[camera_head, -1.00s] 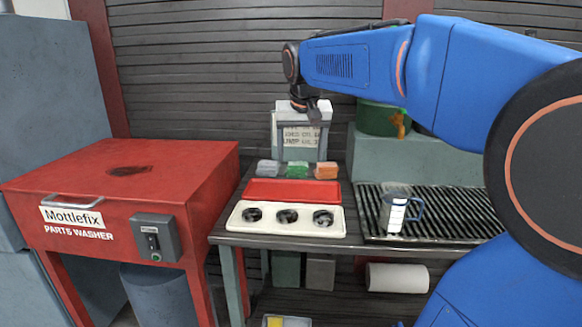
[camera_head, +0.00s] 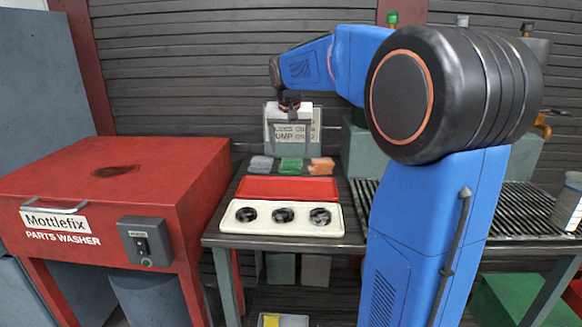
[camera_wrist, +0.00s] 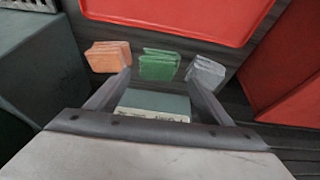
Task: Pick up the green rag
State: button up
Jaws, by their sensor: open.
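The green rag (camera_head: 291,165) lies folded on the bench at the back, between a grey rag (camera_head: 261,164) and an orange rag (camera_head: 321,165). In the wrist view the green rag (camera_wrist: 158,65) lies beyond the fingertips and between their lines, with the orange rag (camera_wrist: 108,56) at left and the grey rag (camera_wrist: 205,73) at right. My gripper (camera_head: 290,150) hangs pointing down behind the rags, before a sign. In the wrist view my gripper (camera_wrist: 160,80) is open, its two fingers apart with nothing between them.
A red tray (camera_head: 287,188) lies in front of the rags, and a white tray (camera_head: 244,231) with three dark round parts is nearer. The red parts washer (camera_head: 150,190) stands at left. A slatted rack (camera_head: 500,207) is at right. A lettered sign (camera_head: 297,132) stands behind the rags.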

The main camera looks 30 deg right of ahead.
aim_at(291, 161)
jog(key=shift+x, duration=4.15)
jog(key=shift+s+d, duration=0.1)
jog(key=shift+s, duration=0.05)
jog(key=shift+c, duration=0.5)
jog(key=c, duration=1)
